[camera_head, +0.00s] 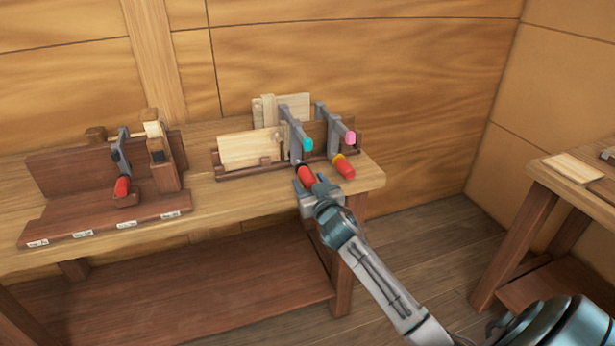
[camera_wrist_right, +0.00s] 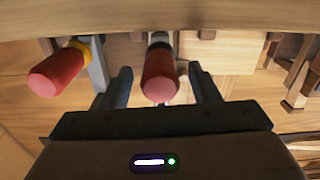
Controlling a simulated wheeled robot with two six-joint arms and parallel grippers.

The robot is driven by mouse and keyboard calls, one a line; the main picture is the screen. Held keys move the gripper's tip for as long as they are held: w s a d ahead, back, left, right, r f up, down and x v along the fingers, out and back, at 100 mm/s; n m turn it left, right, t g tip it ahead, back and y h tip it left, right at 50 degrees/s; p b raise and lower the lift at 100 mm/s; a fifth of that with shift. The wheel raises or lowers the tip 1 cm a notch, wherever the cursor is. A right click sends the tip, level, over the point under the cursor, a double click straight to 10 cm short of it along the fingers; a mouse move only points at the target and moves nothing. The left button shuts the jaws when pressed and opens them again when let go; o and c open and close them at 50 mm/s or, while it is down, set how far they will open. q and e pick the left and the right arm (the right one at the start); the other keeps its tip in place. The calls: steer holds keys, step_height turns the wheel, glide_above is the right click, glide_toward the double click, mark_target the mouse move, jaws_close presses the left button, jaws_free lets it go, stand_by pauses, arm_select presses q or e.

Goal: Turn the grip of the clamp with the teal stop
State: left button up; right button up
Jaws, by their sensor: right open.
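The clamp with the teal stop (camera_head: 307,144) has a grey bar and a red grip (camera_head: 305,174) at the bench's front edge. My right gripper (camera_head: 311,187) is at this grip. In the right wrist view the same red grip (camera_wrist_right: 160,76) lies between the two open fingers of my right gripper (camera_wrist_right: 161,88), with a gap on each side. A second clamp with a pink stop (camera_head: 350,138) stands to the right. Its red grip has a yellow collar (camera_head: 344,166) and also shows at the left of the right wrist view (camera_wrist_right: 57,74). My left gripper is not in view.
The clamps stand at a wooden rack with pale boards (camera_head: 245,149) on the workbench (camera_head: 215,200). A dark wooden stand (camera_head: 75,213) with another red-gripped clamp (camera_head: 122,187) is at the left. A second table (camera_head: 550,178) is at the right, with open floor between.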

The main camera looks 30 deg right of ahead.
steer(key=shift+x, duration=1.15)
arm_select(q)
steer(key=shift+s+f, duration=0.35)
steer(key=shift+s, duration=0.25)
arm_select(e)
steer(key=c, duration=1)
arm_select(q)
steer(key=shift+p, duration=0.3)
arm_select(e)
steer(key=shift+n, duration=0.3)
steer(key=shift+r+n+p, duration=0.1)
steer(key=shift+n+p, duration=0.25)
steer(key=shift+n, duration=0.45)
steer(key=n+p, duration=0.1)
steer(key=n, duration=0.3)
steer(key=shift+p, duration=0.3)
arm_select(q)
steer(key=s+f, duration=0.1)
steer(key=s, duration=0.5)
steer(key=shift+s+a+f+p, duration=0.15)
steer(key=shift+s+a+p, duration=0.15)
steer(key=shift+p, duration=0.1)
arm_select(e)
steer(key=shift+n, duration=1.1)
